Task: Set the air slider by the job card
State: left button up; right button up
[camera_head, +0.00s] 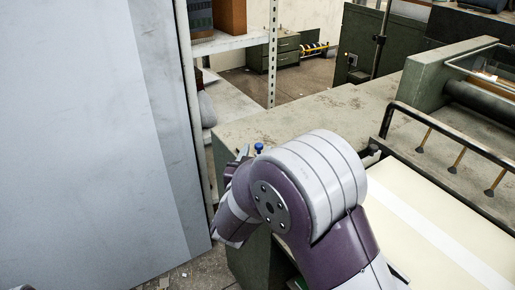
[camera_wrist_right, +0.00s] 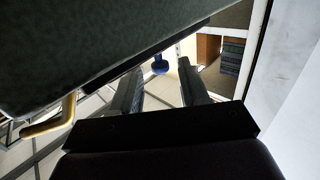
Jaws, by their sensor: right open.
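A small blue knob (camera_head: 258,148) shows at the near left edge of the green feeder body, just past my right arm; it may be the air slider's knob. In the right wrist view the blue knob (camera_wrist_right: 160,65) shows beyond and between the fingertips. My right gripper (camera_wrist_right: 162,75) is open, with nothing seen between its fingers. In the head view my right gripper (camera_head: 242,153) is mostly hidden behind its own arm, close to the knob's left. Whether it touches the knob cannot be told. No job card or slider scale can be made out. My left gripper is out of view.
A tall grey panel (camera_head: 90,130) stands close on the left, with a shelf rack (camera_head: 225,43) behind it. The green feeder top (camera_head: 300,112) is clear behind my arm. A black rail (camera_head: 450,140) and a cream board surface (camera_head: 440,225) lie to the right.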

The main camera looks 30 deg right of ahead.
aim_at(258, 149)
jog(key=shift+x, duration=1.7)
grip_shut()
jog(key=shift+w+r, duration=0.1)
jog(key=shift+w, duration=0.5)
jog(key=shift+w+a, duration=0.1)
jog(key=shift+w, duration=0.35)
grip_release()
